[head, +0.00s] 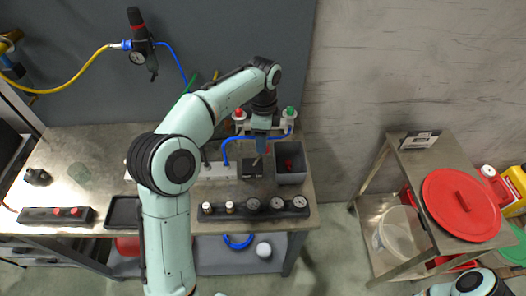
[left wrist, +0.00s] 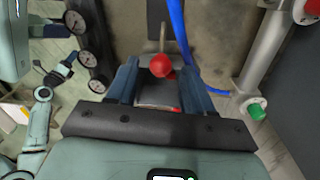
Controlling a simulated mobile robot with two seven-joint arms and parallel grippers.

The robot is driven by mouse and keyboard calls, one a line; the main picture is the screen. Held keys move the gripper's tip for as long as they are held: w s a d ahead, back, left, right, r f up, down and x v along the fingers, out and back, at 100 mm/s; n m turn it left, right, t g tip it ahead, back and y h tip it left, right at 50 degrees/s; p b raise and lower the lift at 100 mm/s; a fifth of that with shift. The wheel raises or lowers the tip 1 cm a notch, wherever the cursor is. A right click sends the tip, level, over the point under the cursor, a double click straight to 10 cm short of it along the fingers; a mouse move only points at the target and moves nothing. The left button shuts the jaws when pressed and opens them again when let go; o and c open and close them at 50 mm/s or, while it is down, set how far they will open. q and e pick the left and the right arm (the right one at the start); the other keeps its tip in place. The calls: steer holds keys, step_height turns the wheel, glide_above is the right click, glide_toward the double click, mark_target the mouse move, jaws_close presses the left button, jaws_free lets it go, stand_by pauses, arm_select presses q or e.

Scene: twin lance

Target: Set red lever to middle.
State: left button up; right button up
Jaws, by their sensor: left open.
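The red lever's round red knob (left wrist: 161,66) shows in the left wrist view between my left gripper's two blue fingers (left wrist: 160,80), with a gap on both sides. Its metal stalk (left wrist: 163,38) runs up from the knob in that view. In the head view the dark lever box (head: 252,171) stands on the bench, and my left gripper (head: 262,149) is above it, pointing down. The gripper is open and holds nothing. The knob is hidden or too small to tell in the head view. The lever's exact setting cannot be told. My right gripper is out of view.
A grey bin (head: 291,178) with something red inside stands right of the lever box. A gauge block (head: 254,206) lies in front. Behind are a blue hose (head: 228,146) and pipework with a red knob (head: 239,113) and a green knob (head: 290,111).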

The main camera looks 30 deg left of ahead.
mark_target(257, 160)
arm_select(q)
steer(key=shift+s+f+b, duration=0.1)
steer(key=shift+f+b, duration=0.25)
steer(key=shift+f, duration=2.05)
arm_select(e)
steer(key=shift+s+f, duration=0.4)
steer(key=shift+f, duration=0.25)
arm_select(q)
jaws_close()
steer(key=s+a+t+h+b, duration=0.2)
steer(key=a+h+b, duration=0.1)
steer(key=shift+r+h, duration=0.1)
steer(key=shift+h, duration=0.2)
steer(key=shift+s+a+r+t+h+b, duration=0.1)
steer(key=shift+a+r+t+h+b, duration=0.1)
steer(key=shift+t+h+b, duration=0.15)
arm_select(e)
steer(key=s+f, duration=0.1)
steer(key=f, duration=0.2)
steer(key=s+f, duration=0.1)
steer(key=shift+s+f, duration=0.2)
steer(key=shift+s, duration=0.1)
arm_select(q)
jaws_free()
